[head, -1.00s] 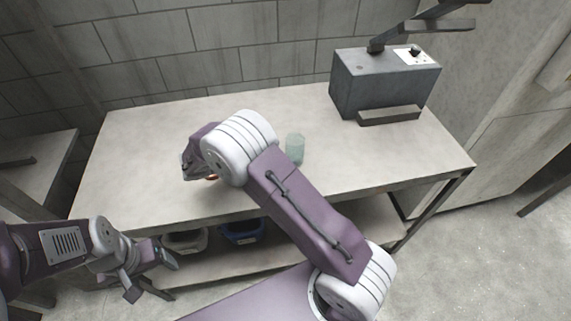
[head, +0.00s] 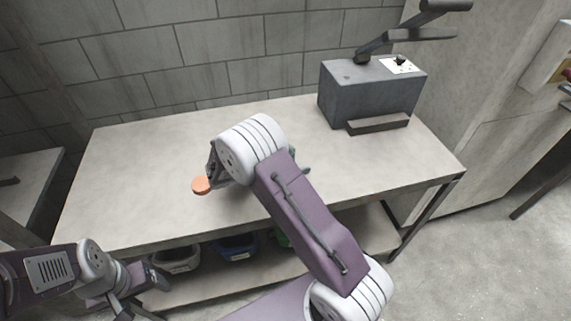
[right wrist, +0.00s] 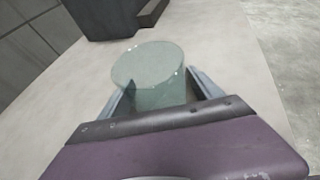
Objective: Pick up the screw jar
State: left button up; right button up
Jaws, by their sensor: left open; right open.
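The screw jar, a pale green cylinder (right wrist: 150,72), stands on the workbench in the right wrist view. Its upper end is in plain sight and its lower part is hidden by my gripper. My right gripper (right wrist: 158,92) is open, with one finger on each side of the jar. I cannot tell whether the fingers touch it. In the head view my right forearm hides nearly all of the jar. My left gripper (head: 142,291) is open and empty, low at the left beside the workbench's front.
An orange disc (head: 201,185) lies on the workbench (head: 130,165), left of my right wrist. A dark grey machine box (head: 366,92) stands at the back right. Bins, one of them blue (head: 237,246), sit on the lower shelf. The bench's left part is clear.

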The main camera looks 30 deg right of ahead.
jog(key=c, duration=1.5)
jog(key=shift+o, duration=0.2)
jog(key=shift+r, duration=0.55)
jog(key=r, duration=0.2)
jog(key=s+r+p, duration=0.1)
jog(key=r, duration=0.1)
jog(key=shift+d, duration=0.15)
jog(key=s+d+r+p, duration=0.1)
jog(key=s+d+r, duration=0.4)
jog(key=s, duration=0.4)
jog(key=shift+s+r, duration=0.15)
jog(key=shift+r, duration=0.35)
